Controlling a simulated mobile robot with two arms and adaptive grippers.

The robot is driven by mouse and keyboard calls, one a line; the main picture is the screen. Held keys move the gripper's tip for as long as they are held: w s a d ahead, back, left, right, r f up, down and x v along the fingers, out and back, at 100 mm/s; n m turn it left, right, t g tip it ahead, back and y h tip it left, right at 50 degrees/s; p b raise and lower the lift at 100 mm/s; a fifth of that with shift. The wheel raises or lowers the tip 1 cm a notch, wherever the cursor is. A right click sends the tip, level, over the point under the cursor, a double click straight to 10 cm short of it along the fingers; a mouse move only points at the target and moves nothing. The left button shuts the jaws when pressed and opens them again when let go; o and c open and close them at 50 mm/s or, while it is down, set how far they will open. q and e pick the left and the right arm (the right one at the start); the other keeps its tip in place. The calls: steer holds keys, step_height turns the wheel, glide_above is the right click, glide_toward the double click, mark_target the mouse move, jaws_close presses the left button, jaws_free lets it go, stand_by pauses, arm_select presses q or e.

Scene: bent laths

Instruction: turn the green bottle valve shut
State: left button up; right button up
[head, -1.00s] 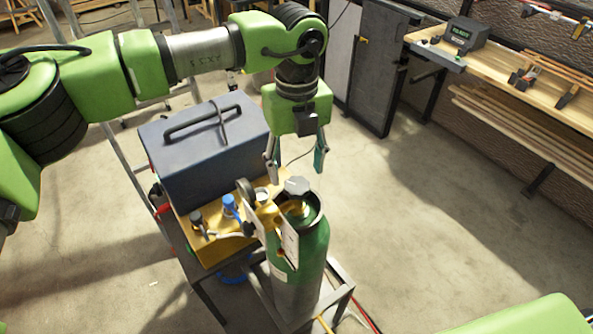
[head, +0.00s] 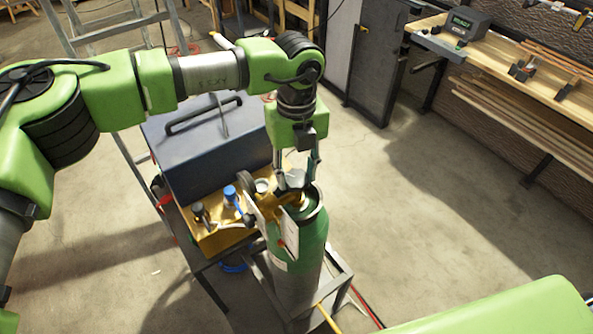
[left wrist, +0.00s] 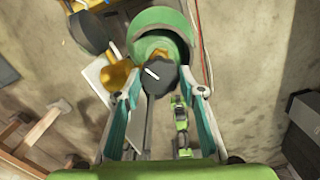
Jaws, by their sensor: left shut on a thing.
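The green bottle (head: 312,246) stands upright in a metal frame, with a green collar around its top. Its valve knob (head: 294,180) is grey and sits at the top of the brass fitting; in the left wrist view the knob (left wrist: 157,77) looks dark with a white mark pointing obliquely. My left gripper (head: 295,176) reaches down from above and is shut on the knob, one finger on each side. In the left wrist view its teal-padded fingers (left wrist: 160,84) flank the knob. The knob's lower part is hidden. My right gripper is not in view.
A dark blue box (head: 205,150) with a handle stands left of the bottle on a cart. White tags (head: 289,236) and gauges hang beside the valve. A workbench (head: 545,85) stands at the back right. The floor right of the bottle is clear.

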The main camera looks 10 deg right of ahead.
arm_select(q)
steer(key=shift+f+b, duration=0.1)
steer(key=shift+b, duration=0.3)
steer(key=m+b, duration=0.5)
steer(key=b, duration=0.2)
steer(key=shift+f, duration=0.15)
steer(key=shift+m+b, duration=0.8)
steer(key=shift+m, duration=0.3)
steer(key=m+b, duration=0.1)
steer(key=m, duration=0.1)
steer(key=shift+m+b, duration=0.3)
steer(key=shift+m, duration=0.1)
steer(key=m, duration=0.1)
steer(key=m+b, duration=0.1)
steer(key=shift+r+m, duration=0.25)
steer(key=shift+m, duration=0.05)
steer(key=m, duration=0.3)
steer(key=shift+m+b, duration=0.3)
steer(key=m, duration=0.3)
steer(key=shift+r+m, duration=0.1)
steer(key=shift+m, duration=2.2)
